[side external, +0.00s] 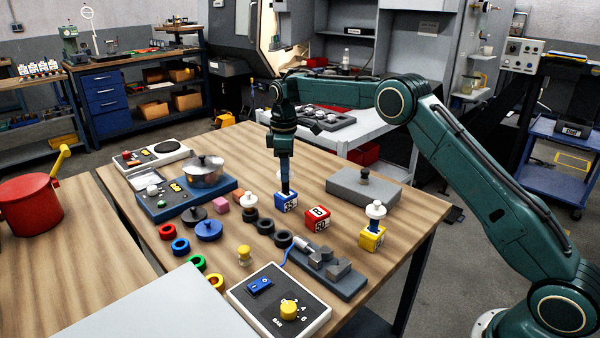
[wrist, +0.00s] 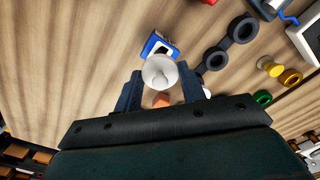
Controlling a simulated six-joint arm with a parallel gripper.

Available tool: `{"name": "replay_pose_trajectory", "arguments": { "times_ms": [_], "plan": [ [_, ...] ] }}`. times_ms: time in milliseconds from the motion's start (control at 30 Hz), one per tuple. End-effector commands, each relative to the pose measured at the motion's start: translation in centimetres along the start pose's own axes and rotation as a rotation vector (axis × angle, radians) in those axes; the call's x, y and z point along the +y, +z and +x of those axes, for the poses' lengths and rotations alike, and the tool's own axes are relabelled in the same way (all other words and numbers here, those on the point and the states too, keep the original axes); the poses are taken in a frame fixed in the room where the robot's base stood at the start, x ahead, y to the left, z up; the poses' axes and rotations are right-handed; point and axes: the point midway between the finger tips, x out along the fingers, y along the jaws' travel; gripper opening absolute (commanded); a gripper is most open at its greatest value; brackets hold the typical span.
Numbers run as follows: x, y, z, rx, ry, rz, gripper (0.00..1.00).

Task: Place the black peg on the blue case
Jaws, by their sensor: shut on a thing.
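My gripper (side external: 285,178) points straight down over the blue case (side external: 286,203), a small blue box with a white numbered label. It is shut on the black peg (side external: 285,187), whose dark lower end shows below the fingers at the top of the case. In the wrist view a round white head (wrist: 160,72) sits between the two fingers (wrist: 162,92). The blue case (wrist: 158,45) shows just beyond that head, partly covered by it. I cannot tell whether the peg's lower end touches the case.
A red case (side external: 317,218) stands right of the blue case. A yellow case (side external: 372,238) carries a white-topped peg (side external: 375,210). A white-topped piece (side external: 249,203), black rings (side external: 265,226) and a pot (side external: 205,172) stand to the left. A grey block (side external: 350,190) lies behind right.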

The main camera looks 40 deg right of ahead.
Motion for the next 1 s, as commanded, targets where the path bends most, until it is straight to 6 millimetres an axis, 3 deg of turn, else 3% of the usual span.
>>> {"name": "replay_pose_trajectory", "arguments": {
  "times_ms": [433,467,567,1000],
  "plan": [
    [0.02,-0.01,0.41,0.001,0.001,0.0,0.12],
    [0.01,-0.01,0.46,0.0,0.0,0.0,0.44],
    [0.01,-0.01,0.44,0.0,0.0,0.0,0.62],
    [0.02,-0.02,0.01,0.001,0.001,0.0,0.62]
  ]
}}
